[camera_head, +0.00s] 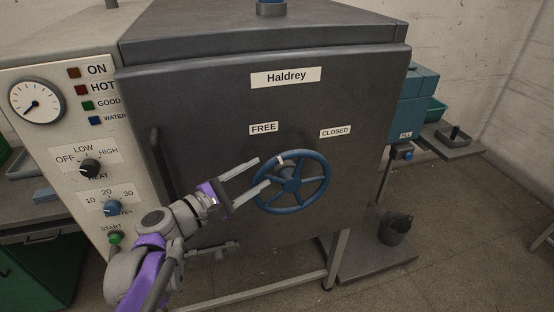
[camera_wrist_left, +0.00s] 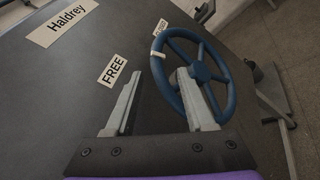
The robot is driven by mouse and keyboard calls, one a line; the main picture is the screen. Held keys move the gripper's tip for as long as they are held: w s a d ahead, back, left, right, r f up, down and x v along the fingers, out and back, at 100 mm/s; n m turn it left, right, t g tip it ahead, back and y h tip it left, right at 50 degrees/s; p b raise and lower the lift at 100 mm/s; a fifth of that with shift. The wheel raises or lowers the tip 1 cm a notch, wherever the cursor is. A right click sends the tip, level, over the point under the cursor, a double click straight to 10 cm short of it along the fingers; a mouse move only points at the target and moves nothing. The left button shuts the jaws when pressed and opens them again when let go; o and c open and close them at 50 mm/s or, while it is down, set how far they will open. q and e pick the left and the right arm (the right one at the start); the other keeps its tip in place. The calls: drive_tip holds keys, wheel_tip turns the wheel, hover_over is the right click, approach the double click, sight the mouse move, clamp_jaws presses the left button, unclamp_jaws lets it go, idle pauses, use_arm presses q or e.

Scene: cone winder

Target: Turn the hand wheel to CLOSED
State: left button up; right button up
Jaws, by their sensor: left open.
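The blue hand wheel (camera_head: 321,181) is on the front of the dark machine door, below the FREE label (camera_head: 263,127) and the CLOSED label (camera_head: 335,132). A white mark (camera_head: 281,160) on its rim is at the upper left, nearer the FREE side. My left gripper (camera_head: 262,172) is open at the wheel's left side, its fingers pointing at the rim. In the left wrist view the wheel (camera_wrist_left: 231,95) lies right of centre, with one finger in front of its rim and the other left of it. I cannot tell whether a finger touches it. My right gripper is not in view.
A control panel with a gauge (camera_head: 37,102), knobs and a green START button (camera_head: 116,238) stands left of the door. A door handle (camera_head: 157,160) sticks out at the door's left edge. A blue unit (camera_head: 415,92) and a grey shelf (camera_head: 462,148) are at the right.

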sight(272, 164)
use_arm(q)
drive_tip(key=x, duration=0.8)
drive_tip(key=shift+a+f, duration=0.1)
drive_tip(key=shift+c, duration=0.2)
clamp_jaws()
idle(1.0)
